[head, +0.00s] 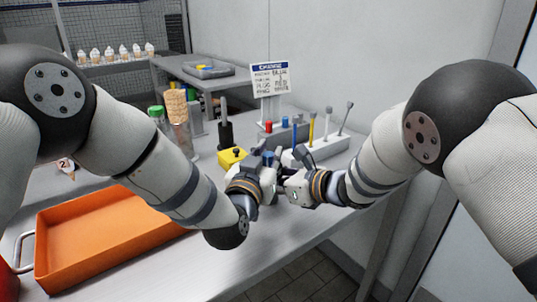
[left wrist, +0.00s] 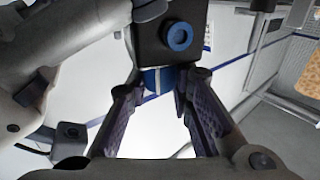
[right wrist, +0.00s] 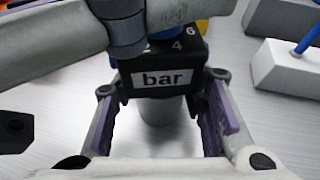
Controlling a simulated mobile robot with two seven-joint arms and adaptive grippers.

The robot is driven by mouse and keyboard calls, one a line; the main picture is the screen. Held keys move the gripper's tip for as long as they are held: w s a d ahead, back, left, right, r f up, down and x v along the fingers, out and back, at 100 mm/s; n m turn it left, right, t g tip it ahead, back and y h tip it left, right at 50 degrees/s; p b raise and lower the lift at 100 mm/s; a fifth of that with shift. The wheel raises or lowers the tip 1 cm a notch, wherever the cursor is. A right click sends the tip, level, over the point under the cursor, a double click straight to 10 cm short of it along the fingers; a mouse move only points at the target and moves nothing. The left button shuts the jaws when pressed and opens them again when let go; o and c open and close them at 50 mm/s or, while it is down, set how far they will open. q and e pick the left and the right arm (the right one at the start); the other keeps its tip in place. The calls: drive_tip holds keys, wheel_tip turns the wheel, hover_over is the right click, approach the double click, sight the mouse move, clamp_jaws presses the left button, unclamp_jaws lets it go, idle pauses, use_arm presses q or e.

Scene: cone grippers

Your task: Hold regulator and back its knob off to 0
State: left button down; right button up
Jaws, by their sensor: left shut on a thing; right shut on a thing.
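The regulator has a black body with a white "bar" label (right wrist: 165,78) and the numerals 2, 4 and 6 on its upper face in the right wrist view. A grey cylinder (right wrist: 163,110) shows below it. In the left wrist view a blue ring port (left wrist: 180,37) shows on the body, and the blue knob (left wrist: 155,80) shows between my left fingers. My left gripper (head: 268,178) is shut on the knob. My right gripper (right wrist: 163,95) is shut on the body, one finger at each side. The left gripper partly covers the knob and scale; I cannot read the setting.
An orange tray (head: 50,240) lies at left. A rack (head: 325,148) with upright tools and a sign (head: 270,80) stand beyond.

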use_arm(q)
drive_tip(key=shift+m+g+h, duration=0.5)
drive_tip(key=shift+m+h, duration=0.4)
drive_tip(key=shift+h, duration=0.4)
use_arm(e)
drive_tip(key=shift+r, duration=0.1)
use_arm(q)
drive_tip(key=c, duration=1.4)
unclamp_jaws()
drive_tip(key=v, duration=1.2)
